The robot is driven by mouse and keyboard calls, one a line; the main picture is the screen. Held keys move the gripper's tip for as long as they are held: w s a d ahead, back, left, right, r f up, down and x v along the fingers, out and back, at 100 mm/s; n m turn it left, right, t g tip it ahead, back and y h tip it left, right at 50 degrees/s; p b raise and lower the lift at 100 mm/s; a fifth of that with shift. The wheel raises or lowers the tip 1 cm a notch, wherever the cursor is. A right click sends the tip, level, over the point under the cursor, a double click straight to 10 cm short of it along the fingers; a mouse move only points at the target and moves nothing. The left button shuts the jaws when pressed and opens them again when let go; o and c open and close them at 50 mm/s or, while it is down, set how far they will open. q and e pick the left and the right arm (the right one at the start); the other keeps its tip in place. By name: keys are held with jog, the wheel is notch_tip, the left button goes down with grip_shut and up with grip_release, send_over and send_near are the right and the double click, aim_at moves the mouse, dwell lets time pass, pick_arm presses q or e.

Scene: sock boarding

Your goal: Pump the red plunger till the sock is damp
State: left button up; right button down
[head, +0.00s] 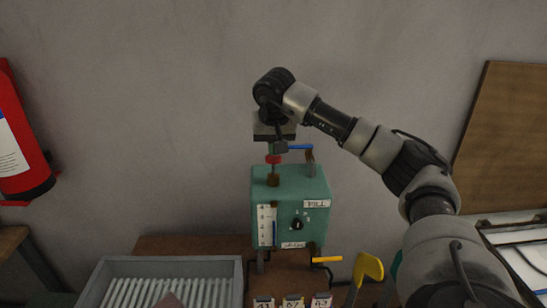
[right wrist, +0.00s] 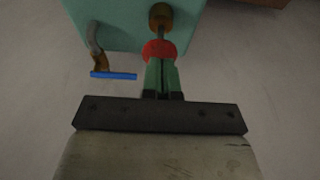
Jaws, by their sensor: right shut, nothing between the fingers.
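The red plunger knob (head: 273,159) stands on top of a green box (head: 283,183) with a gauge and a dial on its front. My right gripper (head: 272,152) is directly above the knob, pointing down. In the right wrist view its green fingers (right wrist: 159,72) are shut together, with their tips at the red knob (right wrist: 159,49). The knob is at or against the tips, not between them; exact contact is hard to tell. I see no sock that I can make out. My left gripper is not in view.
A blue lever (head: 299,147) on a pipe stands close right of the plunger; it shows in the wrist view (right wrist: 113,76). Below are a yellow-handled tap (head: 327,260), a yellow paddle-like thing (head: 368,268) and a grey ribbed tray (head: 228,265). A fire extinguisher (head: 18,150) hangs left.

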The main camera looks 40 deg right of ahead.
jog(key=v, duration=0.6)
jog(key=shift+r+b, duration=0.2)
jog(key=shift+b, duration=0.15)
jog(key=shift+s+a, duration=0.15)
jog(key=shift+s, duration=0.05)
